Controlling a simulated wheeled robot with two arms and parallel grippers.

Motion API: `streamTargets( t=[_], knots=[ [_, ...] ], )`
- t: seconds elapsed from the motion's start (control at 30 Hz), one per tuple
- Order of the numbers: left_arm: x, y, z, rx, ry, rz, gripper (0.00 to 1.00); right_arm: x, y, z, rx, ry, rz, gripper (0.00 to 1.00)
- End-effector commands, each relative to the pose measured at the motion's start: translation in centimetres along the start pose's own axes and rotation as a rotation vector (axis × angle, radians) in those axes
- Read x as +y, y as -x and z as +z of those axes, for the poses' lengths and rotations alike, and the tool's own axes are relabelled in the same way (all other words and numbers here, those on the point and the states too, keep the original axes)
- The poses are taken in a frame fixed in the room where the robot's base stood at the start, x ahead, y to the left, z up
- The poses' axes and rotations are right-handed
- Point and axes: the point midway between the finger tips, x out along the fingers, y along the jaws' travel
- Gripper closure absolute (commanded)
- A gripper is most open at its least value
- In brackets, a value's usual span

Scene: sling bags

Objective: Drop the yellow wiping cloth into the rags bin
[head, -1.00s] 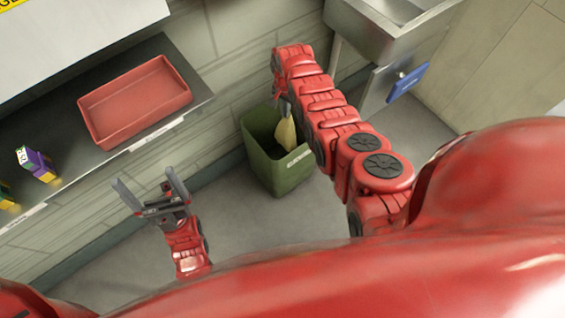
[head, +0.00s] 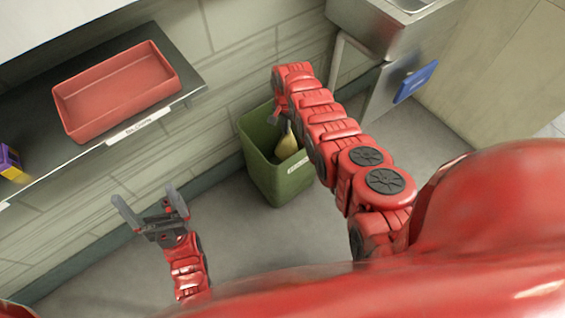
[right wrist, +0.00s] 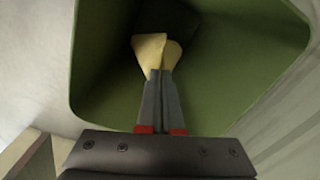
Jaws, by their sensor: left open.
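The yellow wiping cloth (head: 287,146) shows inside the mouth of the green rags bin (head: 262,165), which stands on the floor by the wall. My right gripper (right wrist: 161,74) is shut on the cloth. In the right wrist view the cloth (right wrist: 153,50) hangs from the fingertips, inside the bin's green walls (right wrist: 225,70). In the head view my right arm partly covers the bin and the right fingers are mostly hidden. My left gripper (head: 150,205) is open and empty, left of the bin and apart from it.
A red tray (head: 118,90) sits on the labelled shelf (head: 185,82) at left. A purple and yellow box (head: 10,162) stands at the shelf's left end. A metal sink (head: 375,30) and a blue item (head: 416,81) are at upper right. Floor left of the bin is clear.

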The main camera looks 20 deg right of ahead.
Motion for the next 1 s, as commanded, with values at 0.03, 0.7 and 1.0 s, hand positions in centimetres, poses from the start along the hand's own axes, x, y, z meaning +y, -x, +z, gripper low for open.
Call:
streamTargets(
  t=[0.03,0.7,1.0],
  knots=[
    [0.0,-0.08,-0.02,0.0,0.0,0.0,0.01,0.0,0.09,-0.01,0.0,0.0,0.0,1.0],
    [0.0,-0.1,-0.02,0.0,0.0,0.0,0.01,0.0,0.11,0.02,-0.001,0.0,0.001,0.36],
    [-0.01,-0.1,-0.02,0.0,0.0,0.0,0.01,0.0,0.11,0.02,-0.001,0.0,0.001,0.22]
  ],
)
